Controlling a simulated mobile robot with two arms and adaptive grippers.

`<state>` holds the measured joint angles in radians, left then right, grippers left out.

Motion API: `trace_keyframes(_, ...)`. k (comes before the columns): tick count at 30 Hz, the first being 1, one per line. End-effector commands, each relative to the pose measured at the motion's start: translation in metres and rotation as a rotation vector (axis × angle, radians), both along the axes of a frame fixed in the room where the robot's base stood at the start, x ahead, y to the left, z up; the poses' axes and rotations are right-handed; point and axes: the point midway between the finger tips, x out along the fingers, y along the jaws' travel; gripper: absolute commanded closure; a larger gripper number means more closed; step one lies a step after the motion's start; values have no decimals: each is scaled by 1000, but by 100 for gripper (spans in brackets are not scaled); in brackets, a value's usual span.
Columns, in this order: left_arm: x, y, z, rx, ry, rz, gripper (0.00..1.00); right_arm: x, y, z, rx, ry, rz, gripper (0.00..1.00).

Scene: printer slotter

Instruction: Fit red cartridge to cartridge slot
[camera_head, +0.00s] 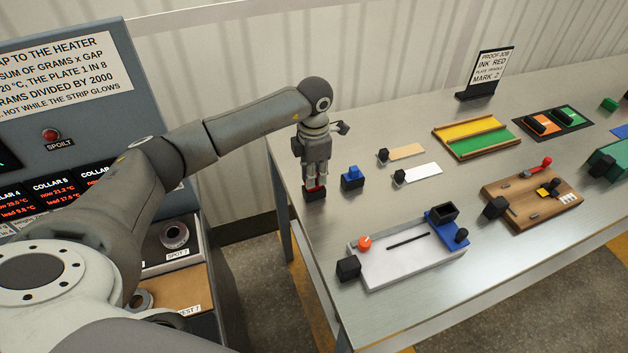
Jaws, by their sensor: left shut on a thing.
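My left gripper (316,184) points down at the table's left end and is shut on the red cartridge (316,189). Only a little red shows between the fingertips, above a black block (315,195); whether this block is part of the cartridge or a stand, and whether it is lifted, I cannot tell. A white device (390,268) nearer the front has an orange knob, a dark groove and a blue carriage (438,230) with an open-topped black box (443,211). That box looks like the cartridge slot and stands right of and nearer than my gripper. My right gripper is not in view.
A blue cartridge (352,179) stands just right of my gripper. Tan (407,152) and white (417,174) plates lie beyond it.

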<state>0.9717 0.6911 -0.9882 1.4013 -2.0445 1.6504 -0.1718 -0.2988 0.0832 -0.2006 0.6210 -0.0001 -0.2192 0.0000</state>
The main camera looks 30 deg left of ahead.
Motion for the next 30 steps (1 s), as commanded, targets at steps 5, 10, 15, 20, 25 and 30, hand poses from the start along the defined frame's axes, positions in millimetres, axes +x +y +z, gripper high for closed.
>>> trace_keyframes(5,0,0,11,0,-1,0,100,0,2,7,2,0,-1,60)
trace_keyframes(10,0,0,20,-1,-1,0,100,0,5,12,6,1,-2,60)
trace_keyframes(15,0,0,28,-1,-1,0,100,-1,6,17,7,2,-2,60)
trace_keyframes(20,0,0,31,-1,1,0,100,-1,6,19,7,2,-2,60)
trace_keyframes(25,0,0,31,-1,1,1,100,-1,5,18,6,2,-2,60)
trace_keyframes(30,0,0,31,0,0,0,100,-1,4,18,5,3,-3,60)
